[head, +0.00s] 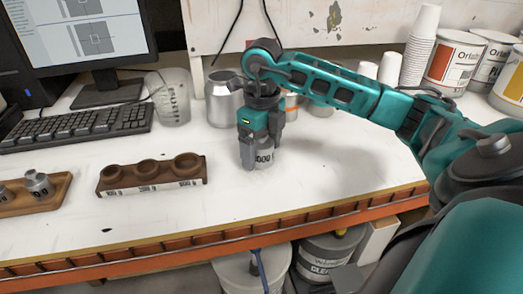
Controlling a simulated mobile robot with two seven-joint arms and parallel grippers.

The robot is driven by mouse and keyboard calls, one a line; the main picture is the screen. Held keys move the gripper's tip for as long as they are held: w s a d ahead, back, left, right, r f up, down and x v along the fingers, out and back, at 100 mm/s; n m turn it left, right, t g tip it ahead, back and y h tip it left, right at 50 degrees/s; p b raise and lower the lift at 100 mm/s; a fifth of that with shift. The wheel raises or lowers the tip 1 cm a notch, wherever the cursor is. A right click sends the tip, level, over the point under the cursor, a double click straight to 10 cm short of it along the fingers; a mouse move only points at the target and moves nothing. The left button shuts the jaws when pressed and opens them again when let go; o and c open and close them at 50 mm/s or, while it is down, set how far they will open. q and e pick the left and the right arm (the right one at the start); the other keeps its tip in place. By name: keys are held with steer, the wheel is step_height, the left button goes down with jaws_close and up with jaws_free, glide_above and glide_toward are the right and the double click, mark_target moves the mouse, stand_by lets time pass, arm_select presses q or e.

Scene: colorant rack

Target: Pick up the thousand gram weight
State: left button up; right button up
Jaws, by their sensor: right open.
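The thousand gram weight (263,157) is a silver cylinder with dark digits on its side, standing on the white table. My right gripper (261,150) is over it from above, with its fingers down around its sides. The fingers are open, and I cannot tell whether they touch the weight. The fingers hide the top and part of the sides of the weight. My left gripper is not in the head view.
A brown holder (152,176) with three round, empty recesses lies left of the weight. A wooden tray (58,206) with small weights is at the far left. A metal can (222,100) and a clear measuring cup (170,98) stand behind. The table's front edge (250,228) is clear.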

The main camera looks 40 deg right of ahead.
steer(key=shift+f, duration=0.3)
steer(key=shift+c, duration=0.4)
jaws_close()
steer(key=shift+w+r, duration=0.1)
steer(key=shift+r, duration=0.05)
